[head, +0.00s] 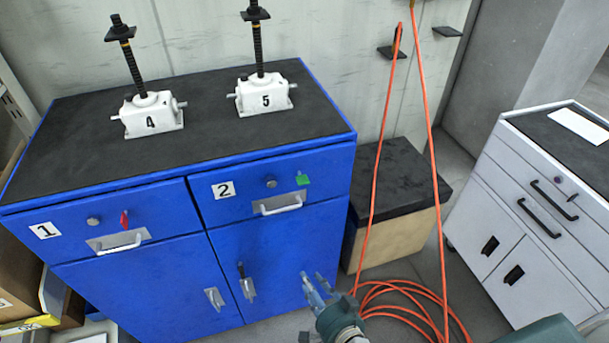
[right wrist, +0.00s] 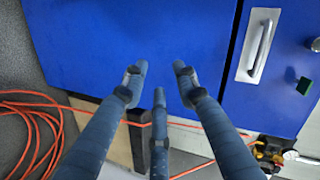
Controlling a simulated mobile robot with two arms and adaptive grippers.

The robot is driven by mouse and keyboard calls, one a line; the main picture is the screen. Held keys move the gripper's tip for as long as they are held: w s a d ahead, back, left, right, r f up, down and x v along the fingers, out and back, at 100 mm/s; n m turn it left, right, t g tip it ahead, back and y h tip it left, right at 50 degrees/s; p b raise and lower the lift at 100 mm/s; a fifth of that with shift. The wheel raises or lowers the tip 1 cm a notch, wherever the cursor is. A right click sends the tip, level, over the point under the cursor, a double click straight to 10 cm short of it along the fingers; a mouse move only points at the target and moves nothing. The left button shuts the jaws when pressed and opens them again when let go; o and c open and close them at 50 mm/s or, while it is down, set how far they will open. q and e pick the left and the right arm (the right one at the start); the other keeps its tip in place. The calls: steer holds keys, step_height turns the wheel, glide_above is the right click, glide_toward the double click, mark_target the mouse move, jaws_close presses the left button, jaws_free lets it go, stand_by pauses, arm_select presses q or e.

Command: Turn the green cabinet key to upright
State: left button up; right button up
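The blue cabinet (head: 279,245) has drawers marked 1 and 2. The green key (head: 302,180) is on drawer 2, right of a round knob (head: 270,183) and above the pull handle (head: 281,205). It looks wide and slightly tilted, not tall like the red key (head: 124,219) on drawer 1. The green key also shows in the right wrist view (right wrist: 304,86), at the right edge. My right gripper (head: 315,287) is below and in front of drawer 2, apart from the key. Its fingers (right wrist: 158,78) are spread and empty. My left gripper is out of view.
Screw jacks 4 (head: 150,115) and 5 (head: 262,95) stand on the cabinet top. An orange cable (head: 441,240) hangs down and coils on the floor right of the cabinet. A black-topped box (head: 400,185) and a white drawer cabinet (head: 530,240) stand farther right.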

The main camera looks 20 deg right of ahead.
mark_target(302, 180)
steer(key=w+d+r+m+t+h+p, duration=0.1)
steer(key=w+r+m+t, duration=0.15)
steer(key=r, duration=0.85)
steer(key=w+d+r+m+t+h+p, duration=0.15)
steer(key=r+m, duration=0.25)
steer(key=r, duration=0.8)
steer(key=shift+y, duration=0.35)
steer(key=w, duration=0.5)
steer(key=w+p, duration=0.1)
steer(key=w, duration=0.4)
steer(key=shift+w+a+f, duration=0.15)
steer(key=shift+w+a, duration=0.05)
steer(key=shift+w, duration=0.05)
jaws_close()
